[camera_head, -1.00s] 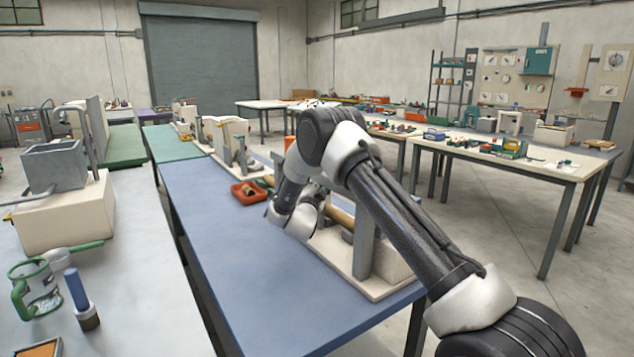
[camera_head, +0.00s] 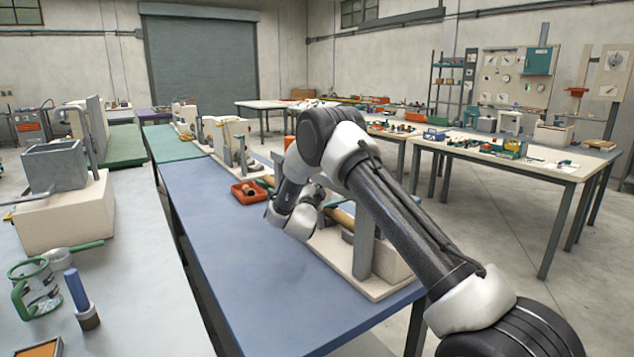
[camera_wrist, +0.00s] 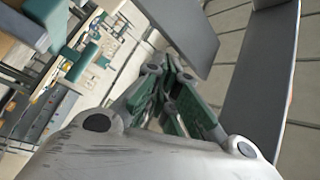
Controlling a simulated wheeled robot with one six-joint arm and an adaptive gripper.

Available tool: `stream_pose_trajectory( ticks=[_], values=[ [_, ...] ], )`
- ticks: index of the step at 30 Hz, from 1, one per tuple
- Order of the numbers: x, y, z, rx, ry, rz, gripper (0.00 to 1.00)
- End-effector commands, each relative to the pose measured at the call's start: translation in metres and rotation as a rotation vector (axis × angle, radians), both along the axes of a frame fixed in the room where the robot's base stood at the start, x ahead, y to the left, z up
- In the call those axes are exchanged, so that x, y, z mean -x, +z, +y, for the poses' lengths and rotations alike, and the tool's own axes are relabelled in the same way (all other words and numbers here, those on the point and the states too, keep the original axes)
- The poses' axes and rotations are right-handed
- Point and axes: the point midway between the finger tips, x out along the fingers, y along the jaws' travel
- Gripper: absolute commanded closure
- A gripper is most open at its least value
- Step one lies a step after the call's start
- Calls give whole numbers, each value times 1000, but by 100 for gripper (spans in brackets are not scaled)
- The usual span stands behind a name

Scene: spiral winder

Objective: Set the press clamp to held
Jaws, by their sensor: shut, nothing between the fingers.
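The winder (camera_head: 364,242), a pale base with grey uprights and a tan roller (camera_head: 341,215), stands on the blue table, partly hidden behind my arm. I cannot tell which of its parts is the press clamp. In the head view my wrist is low beside the winder and my fingers are hidden. In the wrist view my gripper (camera_wrist: 176,108) shows green and grey fingers, shut and empty. A grey slab (camera_wrist: 185,32) lies beyond the fingers, and a long grey upright (camera_wrist: 262,85) is at their right. I cannot tell whether the fingers touch either one.
A red tray (camera_head: 248,193) with small parts sits on the blue table (camera_head: 215,235), whose front left is clear. A grey bench (camera_head: 135,270) at left holds a green-framed jar (camera_head: 37,288) and a blue-handled tool (camera_head: 78,292). Other machines stand farther back.

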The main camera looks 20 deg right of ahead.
Motion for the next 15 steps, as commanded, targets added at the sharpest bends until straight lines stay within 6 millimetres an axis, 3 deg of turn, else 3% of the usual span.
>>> stream_pose_trajectory(
  ticks=[15],
  values=[
    [10,1,31,0,2,0,100]
  ],
)
